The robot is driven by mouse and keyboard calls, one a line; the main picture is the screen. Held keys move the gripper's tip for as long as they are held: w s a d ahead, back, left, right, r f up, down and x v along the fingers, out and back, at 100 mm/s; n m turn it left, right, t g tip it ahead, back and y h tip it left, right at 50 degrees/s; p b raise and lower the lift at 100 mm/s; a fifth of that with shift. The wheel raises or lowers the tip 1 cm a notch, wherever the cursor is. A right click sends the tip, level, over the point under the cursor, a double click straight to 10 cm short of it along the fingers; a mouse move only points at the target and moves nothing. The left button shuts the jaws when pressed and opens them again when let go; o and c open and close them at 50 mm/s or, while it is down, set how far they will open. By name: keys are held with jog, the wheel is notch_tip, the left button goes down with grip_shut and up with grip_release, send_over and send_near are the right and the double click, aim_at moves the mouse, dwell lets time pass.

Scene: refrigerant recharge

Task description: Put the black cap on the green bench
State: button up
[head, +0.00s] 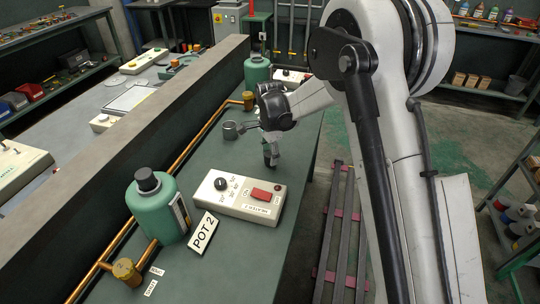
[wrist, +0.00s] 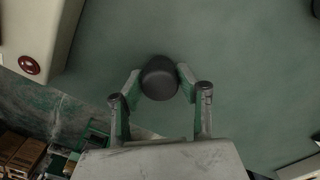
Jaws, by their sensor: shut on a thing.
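My gripper (head: 270,154) is over the right part of the green bench (head: 215,160), just behind the white heater box. In the wrist view, its two fingers are shut on the black cap (wrist: 159,80), a dark round piece held between the tips, with green bench top behind it. In the head view the cap is small and hard to tell from the dark fingertips. I cannot tell whether the cap touches the bench or is a little above it.
A white heater box (head: 240,196) with a red switch is close to my gripper. A green bottle (head: 158,212) with a black top, a "POT 2" sign (head: 203,232) and a copper pipe (head: 183,155) are to its left. A grey ring holder (head: 232,130) is near my gripper.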

aim_at(270, 153)
jog(key=o, duration=1.1)
jog(key=shift+f, duration=0.1)
jog(key=shift+o, duration=0.2)
notch_tip(270, 153, up, 12)
jog(key=s+d+r+n+t, duration=0.2)
jog(key=s+d+r+n, duration=0.1)
jog(key=s+d+r, duration=0.5)
jog(key=s+d+r+n+t, duration=0.25)
jog(key=s+d+r, duration=0.3)
jog(key=s, duration=0.35)
jog(key=s+d+f+n+t, duration=0.1)
jog(key=s+d+n, duration=0.2)
jog(key=s, duration=0.6)
jog(key=s+d+f+n+t, duration=0.1)
jog(key=s+d+f+n, duration=0.1)
jog(key=s, duration=0.7)
jog(key=shift+s+d+n+t+p, duration=0.2)
jog(key=shift+d+n+t+p, duration=0.2)
jog(key=shift+d+n, duration=0.6)
